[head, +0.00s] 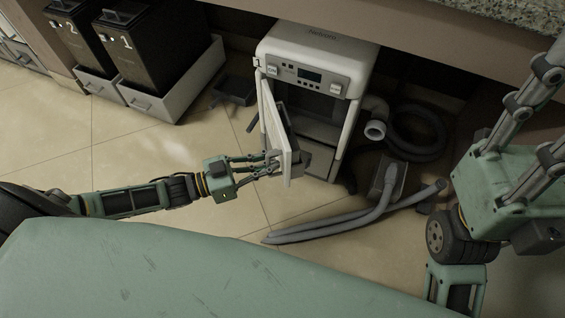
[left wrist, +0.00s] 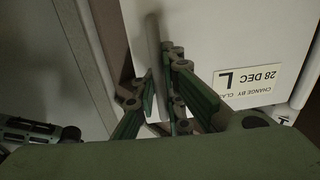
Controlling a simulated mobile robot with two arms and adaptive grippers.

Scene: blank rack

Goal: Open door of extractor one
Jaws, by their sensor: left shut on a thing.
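The extractor (head: 315,50) is a white box-shaped machine with a small display and buttons, standing under the counter. Its white door (head: 274,118) is hinged on the left and stands well open, swung out toward me. My left gripper (head: 272,163) is at the lower outer face of the door. In the left wrist view, the fingers of my left gripper (left wrist: 160,100) are closed around a grey bar handle (left wrist: 153,50) on the door. A label reading "CHANGE BY 28 DEC" sits beside it. The right arm shows at the right, but its gripper is not in view.
Two dark bins marked 2 (head: 75,38) and 1 (head: 130,45) stand in light trays at the upper left. Grey hoses (head: 345,222) and a hose nozzle (head: 388,180) lie on the floor right of the door. The tiled floor left of the door is mostly clear.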

